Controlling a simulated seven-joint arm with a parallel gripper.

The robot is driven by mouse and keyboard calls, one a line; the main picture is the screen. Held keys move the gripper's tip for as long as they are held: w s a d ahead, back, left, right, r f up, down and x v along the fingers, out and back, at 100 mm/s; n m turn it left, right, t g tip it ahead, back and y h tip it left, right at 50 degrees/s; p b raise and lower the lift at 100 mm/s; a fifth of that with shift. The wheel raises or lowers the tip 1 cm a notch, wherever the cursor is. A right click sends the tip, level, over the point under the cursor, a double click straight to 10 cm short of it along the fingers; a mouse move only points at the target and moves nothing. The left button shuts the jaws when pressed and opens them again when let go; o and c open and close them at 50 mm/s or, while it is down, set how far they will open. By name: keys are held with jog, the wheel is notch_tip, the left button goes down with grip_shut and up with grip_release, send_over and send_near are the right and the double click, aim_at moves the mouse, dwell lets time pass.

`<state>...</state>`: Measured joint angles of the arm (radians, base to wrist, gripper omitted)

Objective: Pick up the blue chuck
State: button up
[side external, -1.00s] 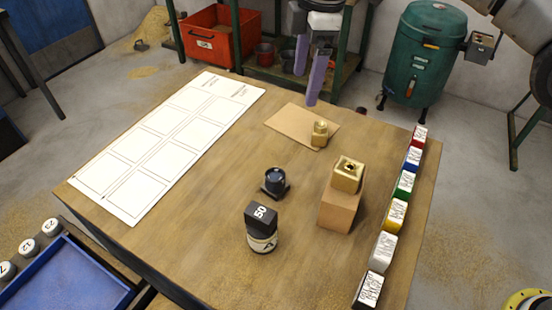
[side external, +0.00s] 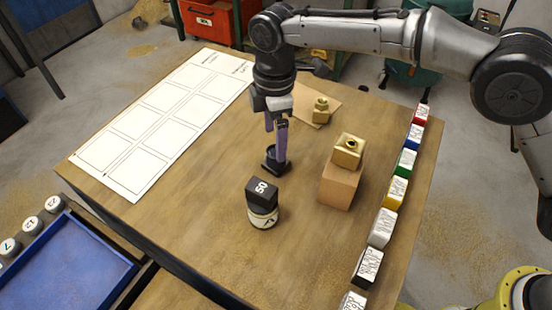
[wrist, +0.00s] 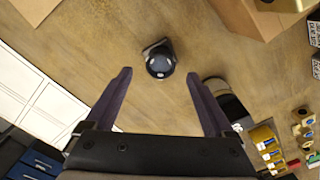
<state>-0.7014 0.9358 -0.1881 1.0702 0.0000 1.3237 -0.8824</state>
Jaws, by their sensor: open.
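A dark, nearly black-blue round piece on a square base, which looks like the blue chuck (side external: 268,167), stands on the wooden table. It also shows in the wrist view (wrist: 160,58), upper middle, lined up between my fingers. My gripper (side external: 281,165) is open and empty, pointing down at the chuck; its purple fingers hide part of it in the side view. In the wrist view my gripper's fingertips (wrist: 159,75) are spread to either side of the chuck. I cannot tell how far above it they are.
A black block marked 50 on a white jar (side external: 263,215) stands close in front. A brass piece (side external: 348,150) sits on a cardboard box (side external: 338,187) to the right. Another brass piece (side external: 320,110) is behind. Coloured blocks (side external: 396,191) line the right edge; a white grid sheet (side external: 165,120) lies left.

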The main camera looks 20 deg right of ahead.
jog(key=shift+d+f, duration=0.15)
jog(key=shift+f, duration=2.45)
grip_shut()
jog(key=shift+r, duration=0.15)
